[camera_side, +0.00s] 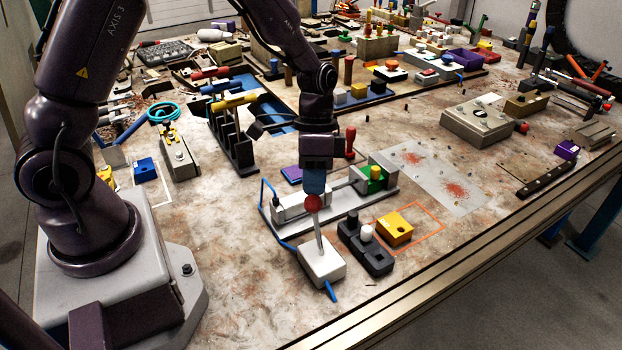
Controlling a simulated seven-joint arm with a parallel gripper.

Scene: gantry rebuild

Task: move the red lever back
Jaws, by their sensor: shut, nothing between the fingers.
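The red lever has a round red knob (312,203) on a pale metal rod that rises from a white box (322,262) near the front middle of the table. The rod stands close to upright, with its top leaning slightly left in the picture. My gripper (313,190) points down directly above the knob, its bluish-grey fingers shut with nothing between them. The fingertips overlap the top of the knob in this view; I cannot tell whether they touch it.
A black block with a white knob (367,233) and a yellow block (394,229) stand right of the lever. A grey fixture with a green part (374,180) is close behind. A blue cable (270,215) runs left of it. Bare table lies at the front left.

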